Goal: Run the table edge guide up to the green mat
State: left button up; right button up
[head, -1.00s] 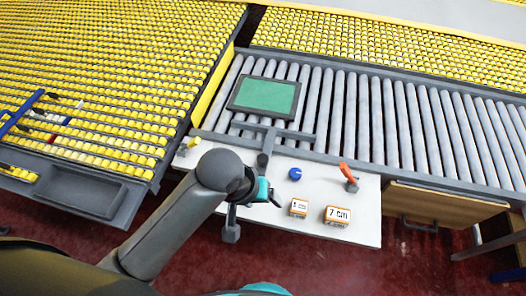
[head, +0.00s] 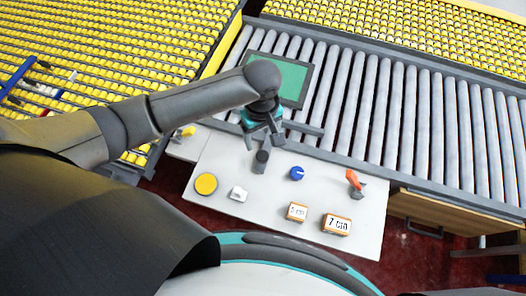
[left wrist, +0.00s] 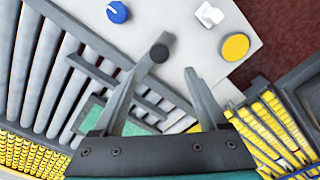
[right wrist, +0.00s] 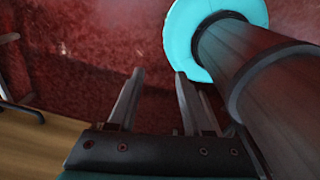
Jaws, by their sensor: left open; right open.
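The green mat (head: 294,82) lies in a dark frame on the grey rollers, partly hidden by my left arm in the head view. The edge guide (head: 303,127) is a grey bar between the mat and the white panel, with a gap of rollers showing before the mat. Its dark handle post (head: 261,157) stands over the panel. My left gripper (head: 263,142) is open and pointing down just beside the post. In the left wrist view the post's dark top (left wrist: 159,53) shows near the fingertips; I cannot tell whether they touch. My right gripper (right wrist: 159,76) is open and empty over red floor.
The white panel (head: 270,213) carries a blue knob (head: 297,173), an orange lever (head: 354,179), a yellow disc (head: 206,184), a white switch (head: 238,193) and two labelled blocks, one reading 7 cm (head: 336,225). Yellow roller beds flank the grey rollers (head: 400,120).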

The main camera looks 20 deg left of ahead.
aim_at(262, 155)
pick_arm(q)
notch_tip(262, 155, down, 10)
jog(key=shift+f+b, duration=0.15)
jog(key=shift+b, duration=0.85)
jog(key=shift+w+f, duration=0.1)
jog(key=shift+f, duration=0.65)
pick_arm(e)
jog(key=shift+w+f, duration=0.45)
jog(key=shift+f, duration=0.2)
jog(key=shift+w+f, duration=0.4)
jog(key=shift+f, duration=0.2)
jog(key=shift+s, duration=0.1)
pick_arm(q)
jog(key=shift+c, duration=1.3)
grip_shut()
pick_arm(e)
jog(key=shift+s, duration=0.15)
